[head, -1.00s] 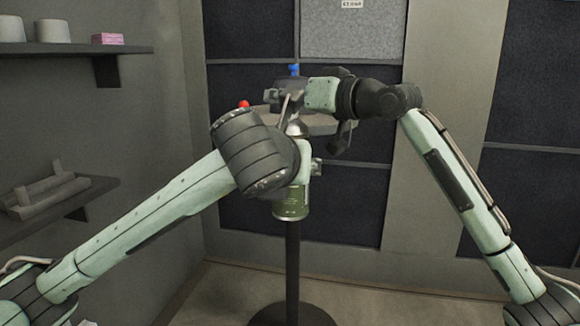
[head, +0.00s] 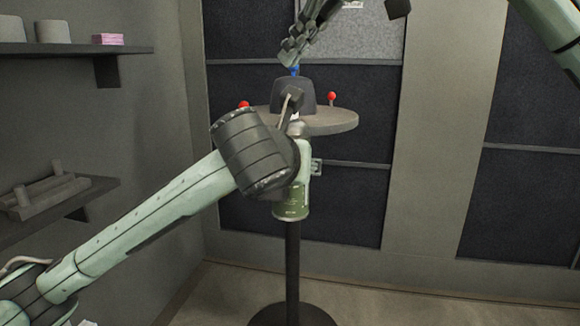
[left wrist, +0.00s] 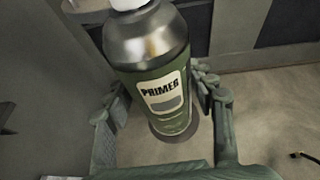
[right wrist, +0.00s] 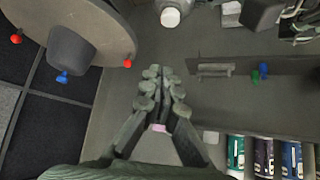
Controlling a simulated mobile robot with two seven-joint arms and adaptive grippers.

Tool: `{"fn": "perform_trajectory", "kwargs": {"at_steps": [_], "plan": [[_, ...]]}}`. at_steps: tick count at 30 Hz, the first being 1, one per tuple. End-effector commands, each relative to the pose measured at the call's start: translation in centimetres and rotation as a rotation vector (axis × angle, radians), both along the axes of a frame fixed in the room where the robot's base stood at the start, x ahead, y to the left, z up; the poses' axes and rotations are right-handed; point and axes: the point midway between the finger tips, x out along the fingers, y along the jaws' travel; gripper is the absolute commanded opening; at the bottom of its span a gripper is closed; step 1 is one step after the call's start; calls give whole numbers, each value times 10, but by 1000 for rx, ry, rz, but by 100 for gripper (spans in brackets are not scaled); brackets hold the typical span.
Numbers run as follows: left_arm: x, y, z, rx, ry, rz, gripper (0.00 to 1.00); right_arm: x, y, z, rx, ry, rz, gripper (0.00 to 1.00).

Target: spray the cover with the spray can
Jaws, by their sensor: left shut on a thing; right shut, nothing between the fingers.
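The cover appears to be the dark grey rounded piece (head: 309,93) standing on the round stand (head: 345,121), with a blue knob at its top; it also shows in the right wrist view (right wrist: 72,48). The green spray can (head: 291,207), labelled PRIMER in the left wrist view (left wrist: 165,95), is upright below and in front of the stand's top. My left gripper (left wrist: 165,105) is shut around the can; in the head view my left arm hides much of this grip. My right gripper (head: 291,58) is shut and empty, fingertips close above the blue knob; contact is unclear.
Red knobs (head: 332,96) stand on the stand's rim at both sides. Shelves (head: 60,195) with grey parts and a pink box (head: 107,39) line the left wall. Panels back the stand. The floor right of the stand (head: 400,290) is clear.

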Motion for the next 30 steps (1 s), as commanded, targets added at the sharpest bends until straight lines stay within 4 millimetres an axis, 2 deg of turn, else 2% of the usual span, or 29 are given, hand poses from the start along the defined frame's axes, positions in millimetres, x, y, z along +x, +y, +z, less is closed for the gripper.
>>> {"fn": "perform_trajectory", "kwargs": {"at_steps": [6, 12, 30], "plan": [[0, 0, 1, -2, -3, -1, 0, 0, 0, -28, 0, 2, 0, 0], [0, 0, 1, -1, -3, 0, 0, 0, 0, -44, 1, -1, 0, 0], [0, 0, 1, -1, -3, 0, 0, 0, 1, -48, 1, -1, 0, 0]]}}
